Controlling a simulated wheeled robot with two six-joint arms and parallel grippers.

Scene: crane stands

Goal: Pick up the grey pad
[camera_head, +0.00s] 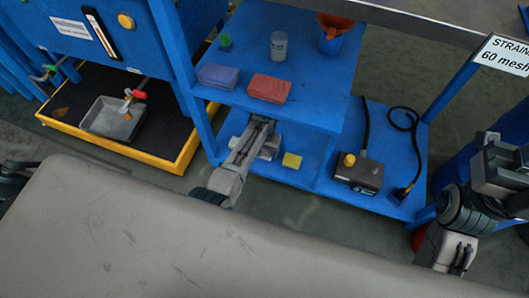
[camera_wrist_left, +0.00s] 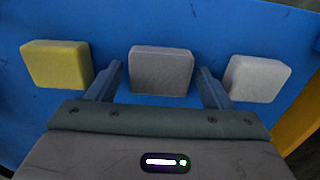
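The grey pad (camera_wrist_left: 161,71) is a dark grey block lying on a blue surface, in the middle of the left wrist view. My left gripper (camera_wrist_left: 160,80) is open, with one finger to each side of the pad and a gap on both sides. In the head view my left gripper (camera_head: 262,136) reaches into the lower shelf of the blue stand, and I cannot make out the grey pad there. My right arm is at the right edge of the head view; its gripper is not visible.
A yellow pad (camera_wrist_left: 56,65) and a pale grey pad (camera_wrist_left: 257,78) flank the grey one. The yellow pad also shows in the head view (camera_head: 291,160).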

